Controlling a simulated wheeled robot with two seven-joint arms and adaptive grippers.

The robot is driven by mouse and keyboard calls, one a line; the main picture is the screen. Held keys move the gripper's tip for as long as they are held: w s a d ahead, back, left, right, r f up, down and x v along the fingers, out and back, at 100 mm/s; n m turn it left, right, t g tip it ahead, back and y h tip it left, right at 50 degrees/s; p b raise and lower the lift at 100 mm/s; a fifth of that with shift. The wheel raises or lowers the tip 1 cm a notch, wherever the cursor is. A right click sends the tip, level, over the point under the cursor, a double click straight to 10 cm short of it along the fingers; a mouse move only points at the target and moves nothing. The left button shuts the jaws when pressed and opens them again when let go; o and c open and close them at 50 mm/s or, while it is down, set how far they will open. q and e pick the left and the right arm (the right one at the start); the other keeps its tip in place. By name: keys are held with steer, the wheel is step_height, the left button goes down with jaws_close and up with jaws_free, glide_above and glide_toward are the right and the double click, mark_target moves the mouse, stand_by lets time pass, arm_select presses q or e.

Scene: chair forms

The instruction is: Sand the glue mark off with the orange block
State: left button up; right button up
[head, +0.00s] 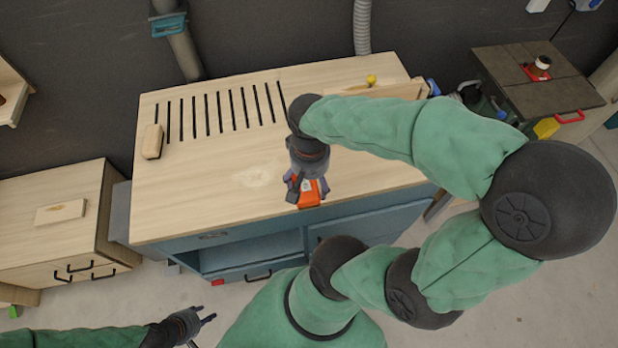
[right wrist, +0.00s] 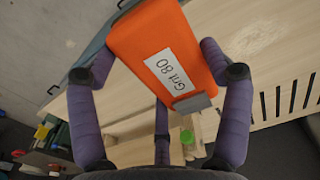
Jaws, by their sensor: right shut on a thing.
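The orange block (head: 307,194) is at the front edge of the wooden workbench top (head: 215,208). In the right wrist view the orange block (right wrist: 165,50) shows a white label reading "Grit 80" and sits between the purple fingers. My right gripper (head: 306,184) is shut on it; whether the block touches the bench top I cannot tell. A pale glue mark (head: 258,175) lies on the bench top, left of the block and apart from it. My left gripper (head: 206,326) is low at the bottom left, away from the bench, with its fingers apart and nothing seen between them.
A tan block (head: 152,141) stands at the bench's left, near a row of dark slots (head: 222,108). A yellow ball (head: 372,79) is at the back right by a wooden strip. A low cabinet (head: 55,235) with a small board stands left.

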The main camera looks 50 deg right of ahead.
steer(key=w+d+r+m+p, duration=0.3)
steer(key=w+d+m+p, duration=0.1)
steer(key=d, duration=0.5)
steer(key=w+d+r+m+p, duration=0.3)
steer(key=w+d+m+p, duration=0.15)
steer(key=d, duration=0.45)
steer(key=w+d+r+m+p, duration=0.3)
steer(key=d+m, duration=0.2)
steer(key=d, duration=0.3)
steer(key=s+d+f+m+p, duration=0.1)
steer(key=d+f+m+p, duration=0.2)
steer(key=d, duration=0.7)
steer(key=shift+m, duration=0.55)
steer(key=shift+a+f+b, duration=0.1)
steer(key=shift+f+b, duration=2.25)
steer(key=shift+f, duration=0.8)
steer(key=shift+f+b, duration=0.4)
steer(key=shift+f, duration=0.25)
steer(key=shift+a, duration=0.1)
